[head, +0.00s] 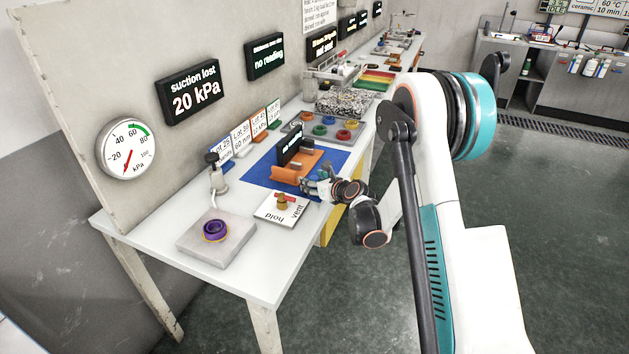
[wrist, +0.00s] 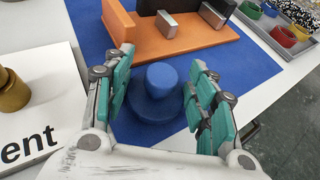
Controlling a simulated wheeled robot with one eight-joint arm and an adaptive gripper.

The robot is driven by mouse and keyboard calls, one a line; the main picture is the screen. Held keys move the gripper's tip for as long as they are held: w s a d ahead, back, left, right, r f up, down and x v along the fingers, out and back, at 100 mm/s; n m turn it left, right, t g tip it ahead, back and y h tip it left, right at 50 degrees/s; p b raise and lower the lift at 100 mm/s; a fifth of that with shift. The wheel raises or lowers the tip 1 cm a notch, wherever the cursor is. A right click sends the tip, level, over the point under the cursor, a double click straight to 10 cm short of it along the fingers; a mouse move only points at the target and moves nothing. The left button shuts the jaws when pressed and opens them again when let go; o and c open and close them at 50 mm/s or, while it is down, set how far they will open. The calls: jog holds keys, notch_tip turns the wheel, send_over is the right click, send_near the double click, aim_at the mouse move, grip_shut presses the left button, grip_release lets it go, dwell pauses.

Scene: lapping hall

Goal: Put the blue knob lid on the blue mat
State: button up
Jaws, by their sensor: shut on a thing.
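The blue knob lid (wrist: 160,106) is round with a raised knob. In the wrist view it sits between the two green-padded fingers of my gripper (wrist: 160,92), which is shut on it. The blue mat (wrist: 92,40) spreads around and beyond the lid; I cannot tell whether the lid touches it. In the head view my gripper (head: 318,187) is over the near right part of the blue mat (head: 258,171), and the lid is hidden there.
An orange fixture (head: 297,172) stands on the mat just beyond my gripper. A white card with a brass-coloured knob (head: 282,203) lies to the left. A grey pad with a purple ring (head: 214,231) is nearer. A tray with several coloured rings (head: 324,127) stands behind.

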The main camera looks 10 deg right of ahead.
jog(key=shift+f, duration=0.1)
jog(key=o, duration=1.3)
jog(key=shift+r, duration=0.45)
jog(key=p+v, duration=0.4)
jog(key=v, duration=0.8)
jog(key=s+a+r+n+g+h, duration=0.1)
jog(key=s+a+r+n+g, duration=0.3)
jog(key=s+r+n, duration=1.1)
jog(key=s+n+h, duration=0.1)
jog(key=s+n, duration=0.4)
jog(key=s, duration=0.1)
jog(key=s+r+n+g+h, duration=0.1)
jog(key=s+n, duration=0.5)
jog(key=s, duration=0.1)
jog(key=s+d+r+n+h, duration=0.1)
jog(key=s+n, duration=0.5)
jog(key=s, duration=0.1)
jog(key=shift+s+r+g, duration=0.15)
jog(key=shift+s+g, duration=0.05)
jog(key=shift+g, duration=0.1)
